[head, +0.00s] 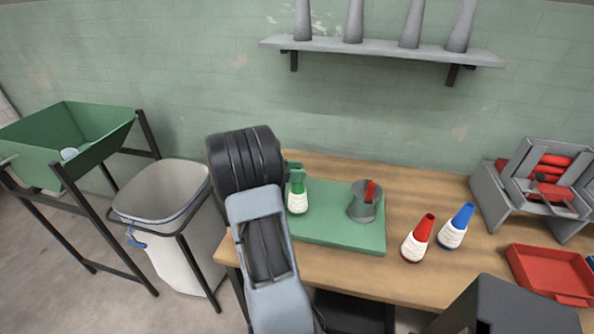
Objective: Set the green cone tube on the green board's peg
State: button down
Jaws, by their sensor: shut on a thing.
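The green cone tube (298,198), green at the top and wound with white yarn below, is upright over the left part of the green board (335,234). My gripper (296,171) is shut on its upper end, largely hidden behind my arm. I cannot tell whether the tube's base touches the board or hangs just above it. No bare peg shows on the board; it may be hidden by the tube or my arm.
A grey cup (362,206) with a red item stands on the board's right part. Red (418,240) and blue (456,226) cone tubes stand on the wooden table (432,279), right of the board. A red tray (550,272) and grey rack (503,205) are farther right.

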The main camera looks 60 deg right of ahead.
jog(key=c, duration=0.7)
grip_release()
jog(key=v, duration=1.4)
jog(key=shift+b, duration=0.35)
jog(key=shift+s, duration=0.1)
